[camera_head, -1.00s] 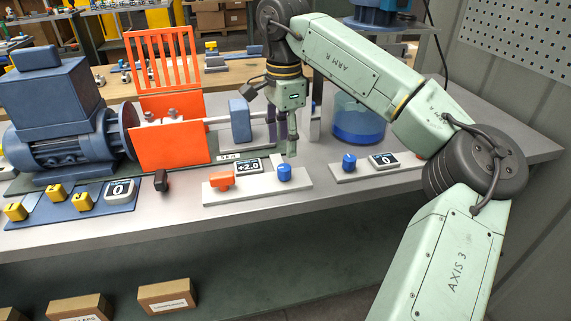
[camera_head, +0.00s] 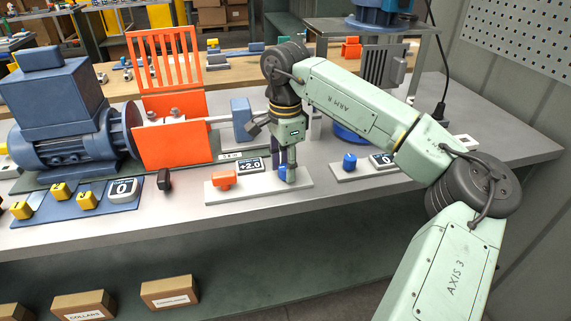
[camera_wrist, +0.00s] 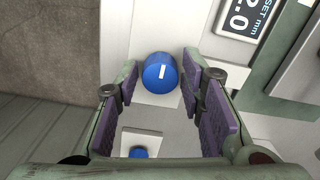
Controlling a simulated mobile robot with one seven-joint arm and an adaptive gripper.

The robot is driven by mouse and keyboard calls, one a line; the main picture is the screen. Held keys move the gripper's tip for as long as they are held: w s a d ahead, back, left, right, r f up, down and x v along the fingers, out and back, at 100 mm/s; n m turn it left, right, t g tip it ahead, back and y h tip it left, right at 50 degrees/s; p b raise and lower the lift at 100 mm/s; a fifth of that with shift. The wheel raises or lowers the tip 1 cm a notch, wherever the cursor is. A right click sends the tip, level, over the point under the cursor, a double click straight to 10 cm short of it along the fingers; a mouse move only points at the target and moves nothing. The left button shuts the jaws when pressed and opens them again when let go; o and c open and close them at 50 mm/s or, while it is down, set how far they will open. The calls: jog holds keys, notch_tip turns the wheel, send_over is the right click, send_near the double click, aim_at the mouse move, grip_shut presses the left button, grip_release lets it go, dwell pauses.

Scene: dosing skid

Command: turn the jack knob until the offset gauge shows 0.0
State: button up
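The jack knob (camera_head: 282,173) is a blue cylinder on a pale plate (camera_head: 240,194), partly hidden by my gripper in the head view. The offset gauge (camera_head: 250,165) beside it reads +2.0. In the wrist view the blue knob (camera_wrist: 160,75) has a white mark on top, and the gauge (camera_wrist: 243,22) is cut off at the upper edge. My gripper (camera_head: 290,176) points down at the knob. In the wrist view its purple-padded fingers (camera_wrist: 160,84) are open, with the knob between their tips. I cannot tell whether they touch it.
A second blue knob (camera_head: 349,161) with a 0 display (camera_head: 381,159) stands on a plate to the right. An orange guard (camera_head: 172,145) and a blue motor (camera_head: 70,140) are at left.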

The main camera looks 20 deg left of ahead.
grip_shut()
dwell(0.4)
jog(key=m+b, duration=0.1)
jog(key=m, duration=0.3)
jog(key=shift+b, duration=0.4)
jog(key=m+b, duration=0.1)
jog(key=m, duration=0.3)
jog(key=m+b, duration=0.1)
jog(key=m, duration=0.4)
jog(key=m+b, duration=0.1)
jog(key=m, duration=0.3)
jog(key=shift+m, duration=0.3)
